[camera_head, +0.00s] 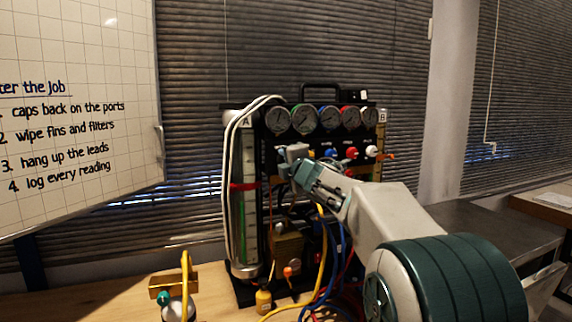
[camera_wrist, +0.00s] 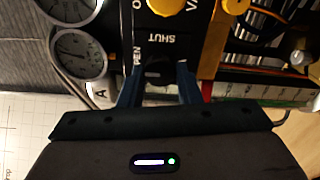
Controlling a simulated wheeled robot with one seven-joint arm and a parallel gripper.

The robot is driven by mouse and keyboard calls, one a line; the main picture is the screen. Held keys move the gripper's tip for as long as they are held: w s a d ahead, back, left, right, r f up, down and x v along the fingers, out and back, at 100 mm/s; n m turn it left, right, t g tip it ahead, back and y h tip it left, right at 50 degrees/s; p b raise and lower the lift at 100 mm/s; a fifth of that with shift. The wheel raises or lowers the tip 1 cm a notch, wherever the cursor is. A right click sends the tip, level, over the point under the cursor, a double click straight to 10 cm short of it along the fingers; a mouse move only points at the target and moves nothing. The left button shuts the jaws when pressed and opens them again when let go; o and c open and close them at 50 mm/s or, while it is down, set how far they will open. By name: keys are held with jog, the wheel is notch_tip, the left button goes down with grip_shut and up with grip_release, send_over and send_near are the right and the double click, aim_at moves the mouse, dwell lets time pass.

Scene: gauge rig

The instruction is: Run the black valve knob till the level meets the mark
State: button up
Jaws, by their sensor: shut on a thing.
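The black valve knob (camera_wrist: 156,72) sits between the two blue fingers of my gripper (camera_wrist: 158,88) in the wrist view, beside the printed words OPEN and SHUT. In the head view my gripper (camera_head: 290,168) is at the upper left of the gauge rig's panel and hides the knob. It is shut on the knob. The tall sight tube (camera_head: 248,160) stands at the rig's left, near label A. A red band (camera_head: 243,187) crosses it. A green strip (camera_head: 242,220) shows lower down beside the tube; I cannot tell the exact liquid level.
Several round gauges (camera_head: 304,118) line the top of the rig. Blue, red and white knobs (camera_head: 351,153) sit right of my gripper. Yellow and blue hoses (camera_head: 322,270) hang below. A brass fitting (camera_head: 173,287) stands on the wooden bench (camera_head: 215,290) at left. A whiteboard (camera_head: 80,100) is behind.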

dwell(0.4)
jog(key=o, duration=1)
jog(key=shift+c, duration=0.2)
jog(key=b+v, duration=0.1)
jog(key=v, duration=1.3)
jog(key=shift+w, duration=0.1)
